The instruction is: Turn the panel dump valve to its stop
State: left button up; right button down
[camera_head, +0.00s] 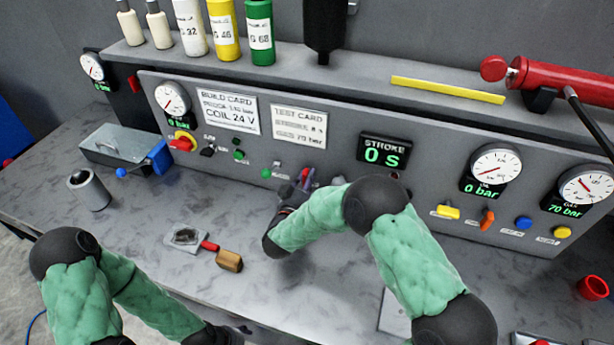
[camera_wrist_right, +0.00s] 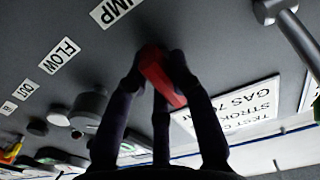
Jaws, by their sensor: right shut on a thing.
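The dump valve's red handle (camera_wrist_right: 162,75) shows in the right wrist view, on the dark panel beside a label (camera_wrist_right: 115,10) whose visible letters read "UMP". My right gripper (camera_wrist_right: 158,85) has its dark fingers closed around this handle. In the head view my right gripper (camera_head: 292,194) is at the front panel (camera_head: 340,150), below the test card, and a small reddish piece (camera_head: 305,177) shows beside it. My forearm hides part of that area. I cannot tell the handle's exact angle. My left gripper (camera_head: 215,336) is low at the bottom edge, mostly hidden.
The stroke display (camera_head: 385,151) reads 0 s. The gas gauge (camera_head: 585,188) reads 70 bar; other gauges read 0 bar. The middle bench is largely clear.

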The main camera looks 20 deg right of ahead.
dwell(0.5)
jog(key=c, duration=1.1)
grip_release()
jog(key=shift+o, duration=0.2)
jog(key=v, duration=1.2)
